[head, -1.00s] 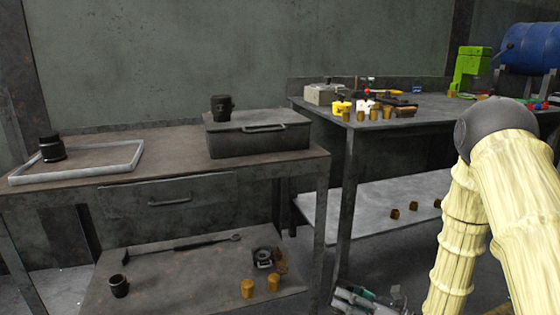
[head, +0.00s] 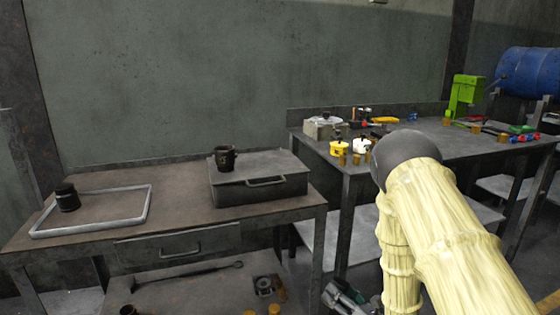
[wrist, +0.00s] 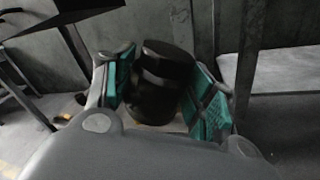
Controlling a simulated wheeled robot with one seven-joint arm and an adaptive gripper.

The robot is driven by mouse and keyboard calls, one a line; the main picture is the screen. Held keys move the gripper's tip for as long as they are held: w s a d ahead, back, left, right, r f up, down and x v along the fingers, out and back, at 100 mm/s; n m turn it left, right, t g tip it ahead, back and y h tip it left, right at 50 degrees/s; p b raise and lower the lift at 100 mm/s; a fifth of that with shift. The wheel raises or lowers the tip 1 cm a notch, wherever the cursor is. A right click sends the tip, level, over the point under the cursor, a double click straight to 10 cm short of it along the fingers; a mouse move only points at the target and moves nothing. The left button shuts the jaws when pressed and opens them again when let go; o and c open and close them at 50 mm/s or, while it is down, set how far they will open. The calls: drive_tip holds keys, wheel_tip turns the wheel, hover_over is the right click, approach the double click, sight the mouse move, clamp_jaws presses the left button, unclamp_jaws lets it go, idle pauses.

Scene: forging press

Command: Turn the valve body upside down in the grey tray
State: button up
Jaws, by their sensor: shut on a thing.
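My gripper (wrist: 165,95) is shut on a dark, round, stepped piece (wrist: 162,80), which looks like the valve body. It sits between the teal finger pads in the wrist view, clear of any table; its lower part is partly hidden by the gripper. The grey tray (head: 90,229), a shallow light-rimmed frame, lies on the left bench. Another black, stepped cylindrical piece (head: 67,197) stands at the tray's left side.
A dark mug-like cup (head: 224,157) stands on a grey metal case (head: 262,190) right of the tray. The right bench (head: 440,150) holds several small items. The bench between tray and case is clear, as is most of the tray.

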drive_tip(key=r+m+h+p, duration=0.1)
drive_tip(key=r+p, duration=0.1)
drive_tip(key=p, duration=0.1)
drive_tip(key=w+r+t+h+p, duration=0.1)
drive_tip(key=r+p, duration=0.2)
drive_tip(key=r+m+h+p, duration=0.1)
drive_tip(key=r+p, duration=0.2)
drive_tip(key=shift+w+m+t+h, duration=0.2)
drive_tip(key=shift+m+t+h, duration=0.1)
drive_tip(key=shift+t, duration=0.1)
wheel_tip(320, 180, up, 11)
drive_tip(key=s+m+h+p, duration=0.1)
drive_tip(key=m+h+p, duration=0.2)
drive_tip(key=p, duration=0.9)
drive_tip(key=h, duration=0.2)
drive_tip(key=shift+s+d+f+t+h, duration=0.2)
drive_tip(key=shift+t+h, duration=0.1)
drive_tip(key=shift+t, duration=0.1)
drive_tip(key=shift+m, duration=0.3)
